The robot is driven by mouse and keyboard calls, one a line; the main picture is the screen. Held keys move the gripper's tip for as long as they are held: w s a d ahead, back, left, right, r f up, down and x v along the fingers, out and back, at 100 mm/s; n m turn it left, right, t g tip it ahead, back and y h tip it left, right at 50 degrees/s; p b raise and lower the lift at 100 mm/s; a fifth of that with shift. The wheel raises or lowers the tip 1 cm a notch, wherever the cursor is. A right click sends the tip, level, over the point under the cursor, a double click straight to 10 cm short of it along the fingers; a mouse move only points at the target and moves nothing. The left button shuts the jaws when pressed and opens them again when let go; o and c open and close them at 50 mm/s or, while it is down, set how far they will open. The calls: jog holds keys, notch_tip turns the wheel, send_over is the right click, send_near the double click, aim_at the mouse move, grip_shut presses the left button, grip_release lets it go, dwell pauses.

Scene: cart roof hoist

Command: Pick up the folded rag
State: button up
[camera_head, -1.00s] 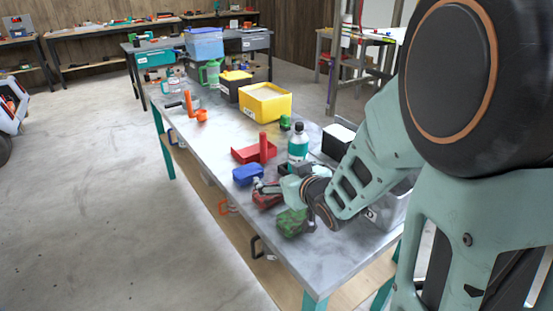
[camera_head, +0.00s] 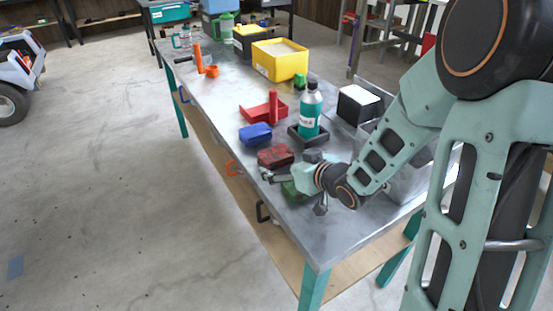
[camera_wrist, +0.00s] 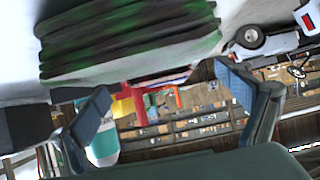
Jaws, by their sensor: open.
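Three folded cloth-like bundles lie in a row near the front edge of the table: a blue one (camera_head: 255,134), a dark red one (camera_head: 275,156) and a green one (camera_head: 292,193). I cannot tell from the pictures which is the rag meant. The green bundle is partly hidden by my gripper (camera_head: 272,176), which is low over the table between it and the red one. In the wrist view, the green, dark-stained folded layers (camera_wrist: 130,40) fill the top. My gripper (camera_wrist: 163,82) is open there, with the layers beyond its fingertips and nothing between its fingers.
A teal bottle (camera_head: 311,110) stands in a dark tray behind the bundles. A red tray (camera_head: 252,112), a yellow bin (camera_head: 280,65) and a black box with a white top (camera_head: 357,104) stand farther back. The front right tabletop (camera_head: 310,235) is bare.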

aim_at(278, 154)
jog(key=x, duration=0.3)
jog(key=r+b+x, duration=0.1)
jog(key=x, duration=0.1)
jog(key=shift+w, duration=0.3)
jog(key=shift+c, duration=0.7)
jog(key=c, duration=1.1)
jog(key=shift+r, duration=0.4)
notch_tip(278, 154, up, 2)
jog(key=shift+r+p, duration=0.2)
jog(key=shift+p, duration=0.5)
jog(key=s+d+r+p, duration=0.3)
jog(key=d+r, duration=0.2)
jog(key=d, duration=0.1)
jog(key=s+d+r+p, duration=0.3)
jog(key=d+r, duration=0.1)
jog(key=d, duration=0.3)
jog(key=shift+r+p, duration=0.35)
